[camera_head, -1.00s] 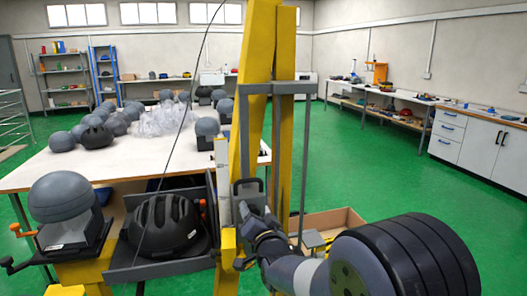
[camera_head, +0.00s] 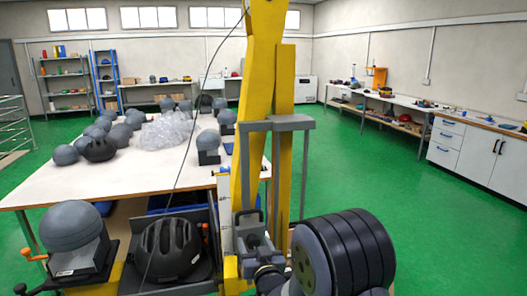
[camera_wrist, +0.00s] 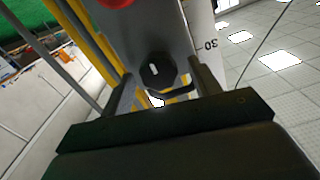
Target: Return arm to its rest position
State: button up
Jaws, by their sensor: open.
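My gripper (camera_wrist: 161,72) shows in the wrist view with its two fingers apart and nothing between them. A dark round knob (camera_wrist: 158,69) on a grey plate of the drop tower lies beyond the fingers; I cannot tell how close. In the head view my arm reaches in from the lower right, with its thick black-ringed joint (camera_head: 345,252) right of the yellow drop tower (camera_head: 258,110). The gripper end is partly hidden there, near the small grey handled block (camera_head: 252,232) on the tower.
A black helmet (camera_head: 170,248) sits in a grey tray left of the tower. A grey headform (camera_head: 70,226) stands on a block farther left. The white table (camera_head: 70,185) behind holds several headforms and clear plastic wrap (camera_head: 165,132). Open green floor (camera_head: 400,170) lies to the right.

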jog(key=shift+n+p, duration=0.8)
jog(key=shift+p, duration=0.1)
